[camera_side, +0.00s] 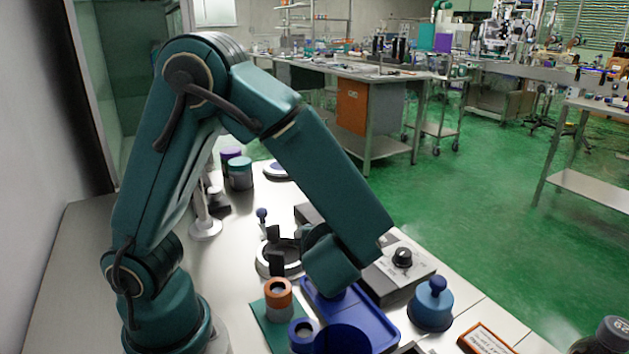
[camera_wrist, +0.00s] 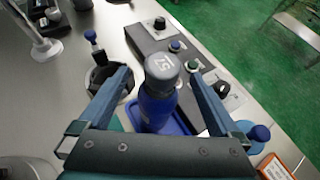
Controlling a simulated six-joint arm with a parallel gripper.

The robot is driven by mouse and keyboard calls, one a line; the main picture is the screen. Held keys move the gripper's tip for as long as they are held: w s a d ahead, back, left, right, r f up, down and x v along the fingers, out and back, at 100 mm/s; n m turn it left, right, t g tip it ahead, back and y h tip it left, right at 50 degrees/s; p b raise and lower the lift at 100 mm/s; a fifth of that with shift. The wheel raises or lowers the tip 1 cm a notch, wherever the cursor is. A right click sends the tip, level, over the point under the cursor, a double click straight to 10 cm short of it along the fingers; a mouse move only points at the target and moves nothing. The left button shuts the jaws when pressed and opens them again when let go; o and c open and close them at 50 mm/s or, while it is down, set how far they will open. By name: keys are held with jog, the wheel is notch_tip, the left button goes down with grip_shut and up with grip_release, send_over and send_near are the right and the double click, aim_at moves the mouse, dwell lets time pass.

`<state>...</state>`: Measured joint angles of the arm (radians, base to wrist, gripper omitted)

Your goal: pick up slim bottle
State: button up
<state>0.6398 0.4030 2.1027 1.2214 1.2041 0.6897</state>
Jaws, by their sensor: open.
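The slim bottle, with a blue body (camera_wrist: 157,107) and a grey cap (camera_wrist: 162,66) marked with dark characters, appears upright in the wrist view. My gripper (camera_wrist: 160,76) is open, with one finger on each side of the bottle and visible gaps between fingers and bottle. The lower bottle is hidden by my gripper's palm. In the side view my wrist hangs over the blue tray (camera_side: 395,322); the fingers cannot be made out there, and I cannot identify the bottle with certainty.
A ring-shaped fixture (camera_side: 265,262) with dark upright pieces stands left of my wrist. An orange-topped jar (camera_side: 279,298) stands in front. A grey control box (camera_side: 398,270) and a blue-knobbed round object (camera_side: 432,306) stand to the right. A framed label (camera_side: 486,340) lies at the front right.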

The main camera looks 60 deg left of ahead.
notch_tip(320, 180, down, 4)
jog(key=shift+a+r, duration=0.1)
jog(key=shift+r, duration=0.15)
jog(key=shift+x, duration=1.35)
jog(key=shift+r, duration=0.15)
grip_shut()
